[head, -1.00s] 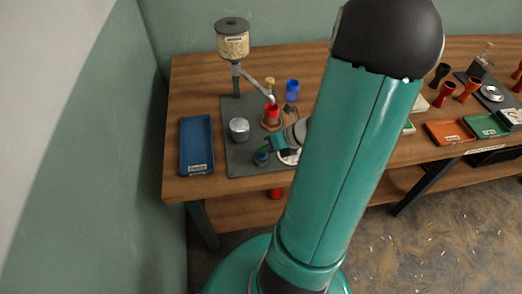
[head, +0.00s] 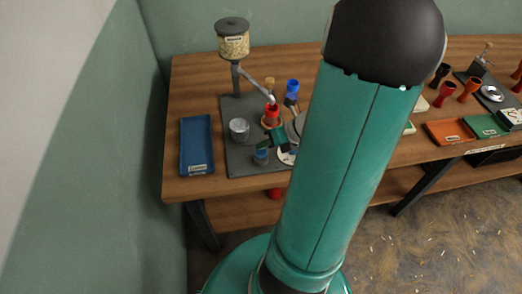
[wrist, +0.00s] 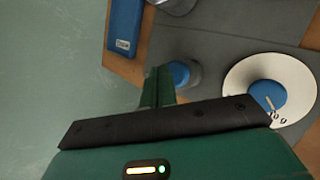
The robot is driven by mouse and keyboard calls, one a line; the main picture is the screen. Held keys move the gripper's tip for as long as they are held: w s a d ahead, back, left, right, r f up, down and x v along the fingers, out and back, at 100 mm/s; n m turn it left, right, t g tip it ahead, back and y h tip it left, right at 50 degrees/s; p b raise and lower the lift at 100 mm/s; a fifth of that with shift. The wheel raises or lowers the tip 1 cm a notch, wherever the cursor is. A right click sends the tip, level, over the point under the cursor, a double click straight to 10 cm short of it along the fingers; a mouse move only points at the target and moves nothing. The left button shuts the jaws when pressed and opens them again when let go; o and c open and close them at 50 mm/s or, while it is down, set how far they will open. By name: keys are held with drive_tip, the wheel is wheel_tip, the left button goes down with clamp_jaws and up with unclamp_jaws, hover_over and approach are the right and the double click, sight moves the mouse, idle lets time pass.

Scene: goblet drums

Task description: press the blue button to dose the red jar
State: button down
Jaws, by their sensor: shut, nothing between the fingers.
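The red jar (head: 272,113) stands upright under the spout of the seed dispenser (head: 233,45). The blue button (head: 261,157) sits on a small grey base at the front of the dispenser's dark plate. It also shows in the wrist view (wrist: 179,72). My gripper (head: 262,145) is shut and empty, just above and behind the button in the head view. In the wrist view its fingers (wrist: 158,78) appear just left of the button, partly overlapping its base. I cannot tell whether they touch it. A white dial (wrist: 240,78) with a blue knob lies right of the button.
A blue tray (head: 196,145) lies left of the plate. A grey metal cup (head: 239,128) stands on the plate, and a blue jar (head: 292,88) stands behind the red one. Orange and green trays (head: 450,133) lie farther right. My arm hides the middle of the table.

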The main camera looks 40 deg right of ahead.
sight(265, 152)
drive_tip(key=shift+r, duration=0.15)
drive_tip(key=shift+r, duration=2.5)
drive_tip(key=s+a+r+m+h, duration=0.1)
drive_tip(key=a+r+m, duration=0.4)
drive_tip(key=m, duration=0.6)
drive_tip(key=s+a+r+m+g+h, duration=0.1)
drive_tip(key=a+r+m, duration=0.4)
drive_tip(key=a+m, duration=0.5)
drive_tip(key=s+a+r+m+g+h, duration=0.1)
drive_tip(key=a+r+m+h, duration=0.1)
drive_tip(key=a+r+m, duration=0.3)
drive_tip(key=a+m, duration=0.3)
drive_tip(key=m, duration=0.4)
drive_tip(key=shift+s+a+r+h, duration=0.2)
drive_tip(key=shift+s+h, duration=0.05)
drive_tip(key=shift+h, duration=0.15)
